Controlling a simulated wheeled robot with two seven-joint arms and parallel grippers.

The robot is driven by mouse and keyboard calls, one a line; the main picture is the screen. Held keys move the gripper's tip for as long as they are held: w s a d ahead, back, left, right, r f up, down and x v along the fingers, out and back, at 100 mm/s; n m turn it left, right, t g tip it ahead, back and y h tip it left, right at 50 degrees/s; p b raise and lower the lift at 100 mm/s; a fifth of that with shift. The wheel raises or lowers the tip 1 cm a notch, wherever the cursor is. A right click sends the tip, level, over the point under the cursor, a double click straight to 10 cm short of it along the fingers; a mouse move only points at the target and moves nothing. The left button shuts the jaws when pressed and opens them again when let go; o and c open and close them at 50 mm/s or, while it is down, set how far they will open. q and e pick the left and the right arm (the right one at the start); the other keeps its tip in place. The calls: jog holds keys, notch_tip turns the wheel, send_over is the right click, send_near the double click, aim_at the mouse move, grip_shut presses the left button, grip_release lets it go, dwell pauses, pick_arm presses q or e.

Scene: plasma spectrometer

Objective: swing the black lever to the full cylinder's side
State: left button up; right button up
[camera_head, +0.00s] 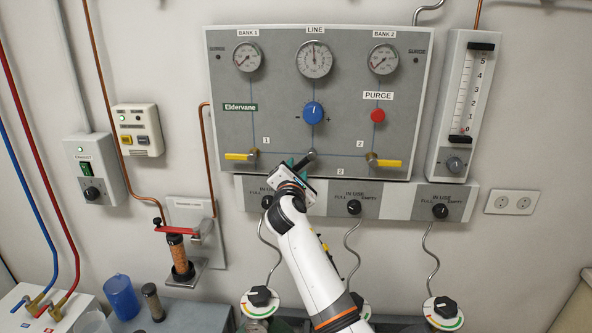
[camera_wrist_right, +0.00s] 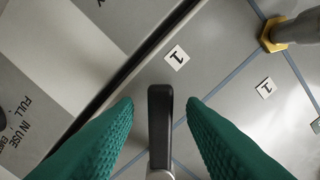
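The black lever (camera_head: 303,161) sits on a round pivot at the lower middle of the grey panel (camera_head: 230,110). It points down and to the left of its pivot in the head view. In the right wrist view the lever (camera_wrist_right: 160,115) stands between the two green fingers of my right gripper (camera_wrist_right: 160,108), with a gap on each side. My right gripper (camera_head: 296,168) is open around the lever. A "1" label (camera_wrist_right: 177,55) lies just beyond the lever's tip. Gauges for bank 1 (camera_head: 247,57) and bank 2 (camera_head: 383,59) are above; their needles are too small to read surely.
Yellow-handled valves stand left (camera_head: 242,156) and right (camera_head: 384,162) of the lever. A blue knob (camera_head: 313,112) and a red button (camera_head: 378,115) are above it. Black knobs (camera_head: 354,206) on grey boxes marked "IN USE" sit below the panel.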

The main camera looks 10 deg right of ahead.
jog(key=shift+w, duration=0.1)
grip_shut()
dwell(0.3)
